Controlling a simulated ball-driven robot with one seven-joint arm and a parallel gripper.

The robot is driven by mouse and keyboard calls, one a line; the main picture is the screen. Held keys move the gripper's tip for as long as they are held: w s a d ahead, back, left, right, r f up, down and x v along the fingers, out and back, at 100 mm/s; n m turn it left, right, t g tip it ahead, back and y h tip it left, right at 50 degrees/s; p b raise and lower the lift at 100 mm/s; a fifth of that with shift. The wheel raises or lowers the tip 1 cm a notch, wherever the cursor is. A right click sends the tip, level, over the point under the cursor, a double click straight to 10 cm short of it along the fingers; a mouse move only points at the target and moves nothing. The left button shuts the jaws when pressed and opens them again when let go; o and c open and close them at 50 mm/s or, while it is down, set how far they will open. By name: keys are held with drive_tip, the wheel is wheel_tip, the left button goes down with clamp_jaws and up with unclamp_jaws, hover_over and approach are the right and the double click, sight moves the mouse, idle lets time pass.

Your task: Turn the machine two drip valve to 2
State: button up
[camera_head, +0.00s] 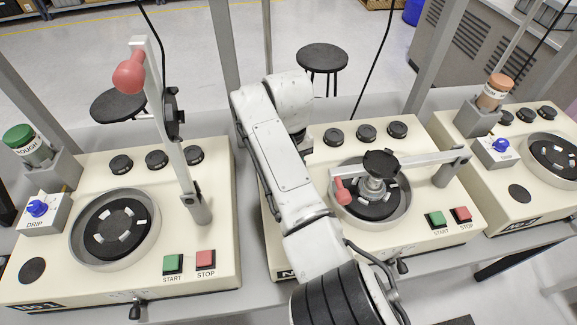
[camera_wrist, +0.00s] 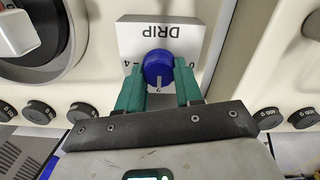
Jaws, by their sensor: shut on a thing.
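The machine two drip valve is a round blue knob (camera_wrist: 157,64) on a pale block marked DRIP (camera_wrist: 190,30), seen upside down in the wrist view. My gripper (camera_wrist: 160,70) has its two green fingers on either side of the knob and is shut on it. A pale pointer line shows on the knob's lower edge, by a small figure that looks like 2. A 4 is at the left and a 0 at the right. In the head view, my arm hides this valve and my gripper in front of machine two (camera_head: 310,160).
Machine two's lowered arm with a red ball handle (camera_head: 342,190) lies across its round bowl, right of my arm. Machine one (camera_head: 60,275) stands left with a raised arm (camera_head: 170,120), and machine three (camera_head: 545,205) stands right. Green and red buttons sit along the front.

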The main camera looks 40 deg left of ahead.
drive_tip(key=o, duration=1)
drive_tip(key=shift+o, duration=0.2)
wheel_tip(320, 180, up, 11)
drive_tip(key=b, duration=0.1)
drive_tip(key=shift+f, duration=0.1)
